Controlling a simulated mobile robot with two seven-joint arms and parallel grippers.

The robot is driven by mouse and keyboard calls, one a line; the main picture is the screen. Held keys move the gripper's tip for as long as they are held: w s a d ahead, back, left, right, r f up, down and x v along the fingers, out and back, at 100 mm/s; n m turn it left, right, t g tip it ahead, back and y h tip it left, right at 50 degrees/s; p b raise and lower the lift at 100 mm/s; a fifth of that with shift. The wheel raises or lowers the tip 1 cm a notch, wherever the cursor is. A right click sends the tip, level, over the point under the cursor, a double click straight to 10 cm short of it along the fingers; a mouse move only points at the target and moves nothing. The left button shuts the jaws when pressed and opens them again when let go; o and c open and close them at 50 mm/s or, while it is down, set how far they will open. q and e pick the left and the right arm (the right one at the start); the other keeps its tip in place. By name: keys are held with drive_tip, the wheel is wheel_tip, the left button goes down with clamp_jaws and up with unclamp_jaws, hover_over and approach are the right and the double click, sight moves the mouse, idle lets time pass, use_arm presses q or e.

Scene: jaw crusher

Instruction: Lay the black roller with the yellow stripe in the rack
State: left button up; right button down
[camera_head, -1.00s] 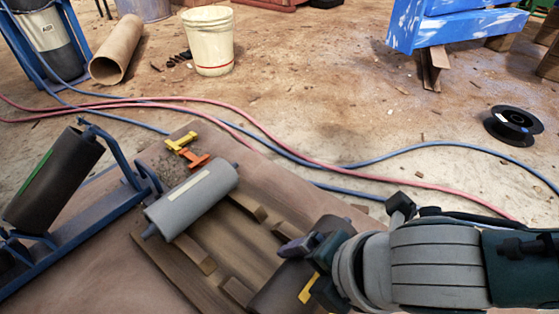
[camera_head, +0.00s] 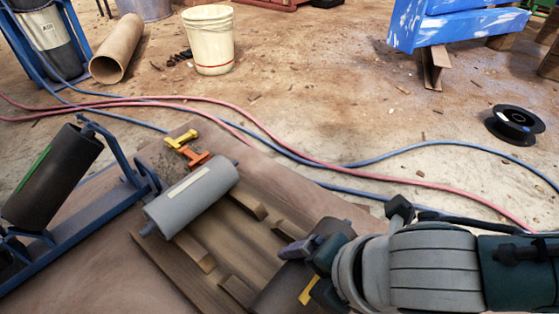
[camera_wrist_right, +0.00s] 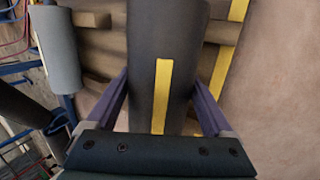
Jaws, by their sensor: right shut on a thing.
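The black roller with the yellow stripe (camera_head: 275,292) lies at the near right end of the wooden cradle board. My right gripper (camera_head: 308,252) is shut around it, and its arm hides part of the roller. In the right wrist view the black roller (camera_wrist_right: 182,45) sits between the two fingers (camera_wrist_right: 160,100), with its yellow stripe facing the camera. The blue rack (camera_head: 90,235) stands at the left and holds a black roller with a green stripe (camera_head: 52,180), which leans at a tilt. My left gripper is not in view.
A grey roller (camera_head: 193,198) lies on the wooden board (camera_head: 205,285) between the rack and my gripper. Yellow and orange pieces (camera_head: 190,152) lie behind it. Red and blue hoses cross the floor beyond. A white bucket (camera_head: 210,45) and a black spool (camera_head: 514,124) stand farther off.

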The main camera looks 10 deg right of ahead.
drive_tip(key=shift+f+b, duration=0.35)
drive_tip(key=shift+f, duration=0.2)
drive_tip(key=shift+c, duration=0.8)
unclamp_jaws()
drive_tip(key=shift+o, duration=0.8)
drive_tip(key=shift+w, duration=0.1)
drive_tip(key=shift+d+f, duration=0.1)
drive_tip(key=shift+f, duration=0.05)
drive_tip(key=p+v, duration=0.7)
drive_tip(key=v, duration=0.3)
drive_tip(key=shift+p, duration=0.35)
